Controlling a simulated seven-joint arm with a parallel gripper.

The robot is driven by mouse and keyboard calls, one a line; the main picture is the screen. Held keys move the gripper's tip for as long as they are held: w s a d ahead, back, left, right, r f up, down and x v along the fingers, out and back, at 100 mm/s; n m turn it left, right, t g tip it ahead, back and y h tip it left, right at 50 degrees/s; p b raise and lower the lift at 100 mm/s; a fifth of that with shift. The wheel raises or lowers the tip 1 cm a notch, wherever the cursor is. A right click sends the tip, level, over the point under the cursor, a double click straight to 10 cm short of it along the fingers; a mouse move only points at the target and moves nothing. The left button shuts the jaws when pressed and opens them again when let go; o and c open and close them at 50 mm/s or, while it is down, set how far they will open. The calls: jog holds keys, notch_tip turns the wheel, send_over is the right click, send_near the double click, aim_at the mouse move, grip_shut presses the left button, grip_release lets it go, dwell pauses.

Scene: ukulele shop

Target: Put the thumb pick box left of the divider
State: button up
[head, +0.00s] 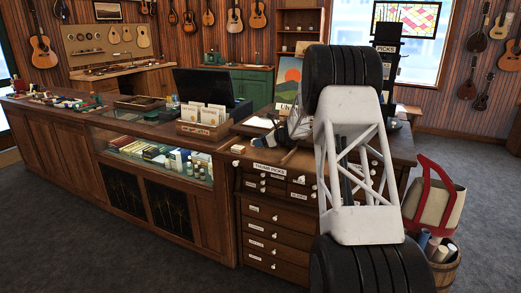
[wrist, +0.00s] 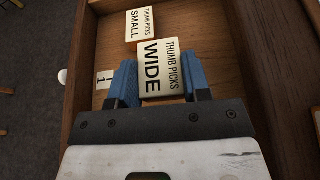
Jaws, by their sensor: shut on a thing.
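In the wrist view my gripper (wrist: 162,76) has its two blue fingers on either side of a cream thumb pick box (wrist: 163,58) labelled "THUMB PICKS WIDE", shut on it. A second, smaller box (wrist: 140,24) labelled "THUMB PICKS SMALL" lies just beyond it in the wooden drawer (wrist: 88,50). I cannot tell whether the held box touches the drawer floor. I cannot make out a divider for certain. In the head view my arm hides most of the drawer area; a label (head: 269,169) reading "THUMB PICKS" shows on the cabinet front.
A white tag (wrist: 104,79) marked "1" lies beside the left finger. A white knob (wrist: 62,76) is outside the drawer's left wall. In the head view, a wooden counter (head: 150,133) stands left of the cabinet, and a red-handled bag (head: 440,190) stands right of my arm.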

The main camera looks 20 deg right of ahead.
aim_at(261, 154)
jog(key=shift+f, duration=1.75)
jog(key=shift+f, duration=0.2)
jog(key=o, duration=0.9)
jog(key=shift+r, duration=0.15)
jog(key=shift+s+d+r, duration=0.1)
jog(key=shift+s, duration=0.05)
jog(key=v, duration=1.1)
jog(key=shift+s+d+r, duration=0.2)
